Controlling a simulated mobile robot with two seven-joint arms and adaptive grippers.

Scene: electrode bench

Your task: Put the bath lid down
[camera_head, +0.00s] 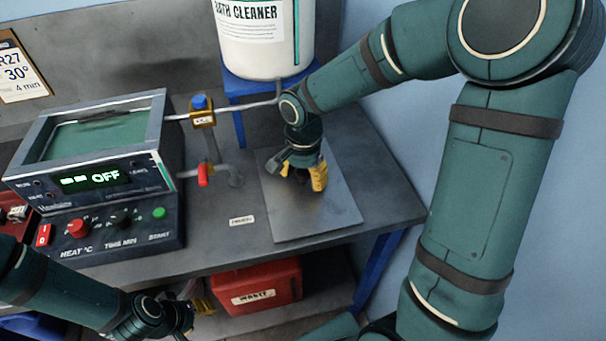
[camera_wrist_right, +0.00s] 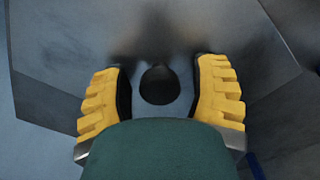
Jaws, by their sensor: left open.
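The bath lid (camera_head: 330,204) is a flat grey metal plate. It appears to lie flat on the bench top, right of the bath. My right gripper (camera_head: 299,182) points down over the plate's middle. In the right wrist view, the lid's dark round knob (camera_wrist_right: 160,86) sits between the two yellow fingers, with a visible gap on each side. My right gripper (camera_wrist_right: 160,95) is open around the knob. The ultrasonic bath (camera_head: 95,140) stands at the left, its tank uncovered, its display reading OFF. My left gripper (camera_head: 197,306) is open and empty, low in front of the bench.
A white bath cleaner container (camera_head: 262,50) stands on a blue stand behind the lid. A post with a blue-topped clamp and red valve (camera_head: 204,174) stands between bath and lid. A red waste box (camera_head: 257,287) is on the lower shelf. The bench's right end is clear.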

